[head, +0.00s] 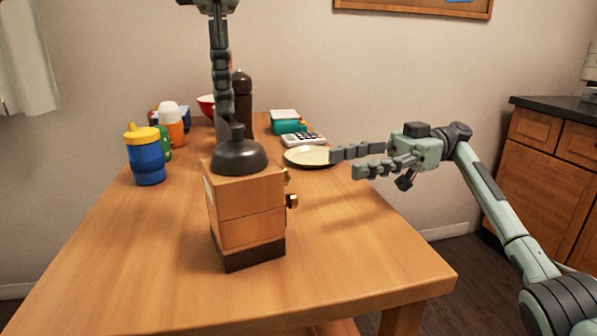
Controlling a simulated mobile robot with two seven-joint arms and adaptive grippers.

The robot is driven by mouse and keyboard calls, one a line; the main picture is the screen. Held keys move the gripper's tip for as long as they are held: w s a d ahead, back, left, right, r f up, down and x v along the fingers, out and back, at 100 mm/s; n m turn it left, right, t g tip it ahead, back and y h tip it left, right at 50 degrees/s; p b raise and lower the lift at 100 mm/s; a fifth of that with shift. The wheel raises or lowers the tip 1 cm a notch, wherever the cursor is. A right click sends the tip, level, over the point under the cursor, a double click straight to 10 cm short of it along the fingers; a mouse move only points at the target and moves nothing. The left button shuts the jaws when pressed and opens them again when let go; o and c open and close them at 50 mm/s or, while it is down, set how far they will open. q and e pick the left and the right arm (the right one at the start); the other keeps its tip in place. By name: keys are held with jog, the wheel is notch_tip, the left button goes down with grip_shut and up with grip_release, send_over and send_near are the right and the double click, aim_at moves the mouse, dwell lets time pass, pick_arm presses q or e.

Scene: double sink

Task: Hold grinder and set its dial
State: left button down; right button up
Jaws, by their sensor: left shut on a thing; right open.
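The grinder (246,212) is a wooden box with a dark base, a black domed top (240,160) and small brass knobs (291,200) on its right side. It stands upright on the wooden table. My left gripper (227,124) comes down from above and is shut on the grinder at the upright part of its black top; the exact contact is partly hidden. My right gripper (345,163) is open and empty, to the right of the grinder, with its fingers pointing left towards it and apart from the brass knobs.
A blue cup with a yellow lid (146,155) stands at the left, with an orange-and-white bottle (171,123) behind it. A dark brown mill (243,102), a teal box (288,122), a calculator (304,139) and a cream plate (310,157) stand farther back. The table (350,250) is clear at the front.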

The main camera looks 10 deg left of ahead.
jog(key=x, duration=1)
grip_shut()
